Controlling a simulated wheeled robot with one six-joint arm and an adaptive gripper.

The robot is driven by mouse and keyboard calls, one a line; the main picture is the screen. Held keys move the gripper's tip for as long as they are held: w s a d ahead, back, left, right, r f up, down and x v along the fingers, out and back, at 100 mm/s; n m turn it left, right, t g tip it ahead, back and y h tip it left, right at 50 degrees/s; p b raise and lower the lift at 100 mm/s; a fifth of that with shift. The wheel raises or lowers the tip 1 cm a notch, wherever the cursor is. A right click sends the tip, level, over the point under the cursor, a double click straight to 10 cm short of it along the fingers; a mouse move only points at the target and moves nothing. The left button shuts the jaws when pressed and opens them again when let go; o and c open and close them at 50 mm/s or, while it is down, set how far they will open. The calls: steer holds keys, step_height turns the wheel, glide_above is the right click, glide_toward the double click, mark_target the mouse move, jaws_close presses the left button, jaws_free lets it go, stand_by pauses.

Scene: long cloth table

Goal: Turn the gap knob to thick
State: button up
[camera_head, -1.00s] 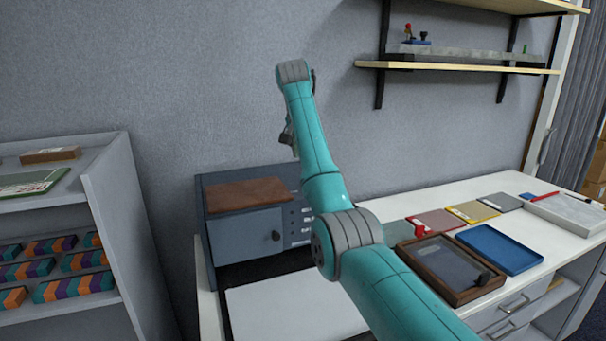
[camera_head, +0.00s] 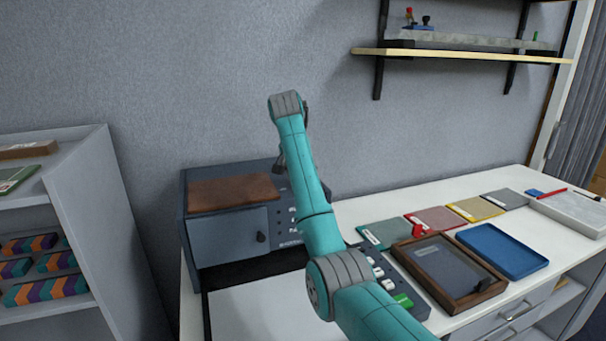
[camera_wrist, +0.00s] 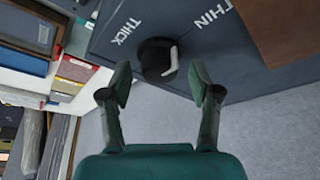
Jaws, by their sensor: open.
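The gap knob (camera_wrist: 155,62) is a round black knob on the dark panel of the grey-blue machine (camera_head: 228,238). In the wrist view its white mark is on the right side of the knob. The printed word THICK (camera_wrist: 128,32) is at its upper left and THIN (camera_wrist: 213,13) at its upper right. My gripper (camera_wrist: 160,90) is open and empty, its fingertips apart on either side just below the knob in the picture. I cannot tell whether they touch it. In the head view my arm hides the knob, and the gripper is mostly hidden too.
A brown pad (camera_head: 232,191) lies on the machine's top. Right of my arm are a keypad with a green button (camera_head: 403,300), a wooden-framed tray (camera_head: 407,262), a blue tray (camera_head: 502,250) and coloured sheets. A shelf unit (camera_head: 95,215) stands left.

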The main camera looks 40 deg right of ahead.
steer(key=c, duration=1.1)
steer(key=shift+c, duration=0.2)
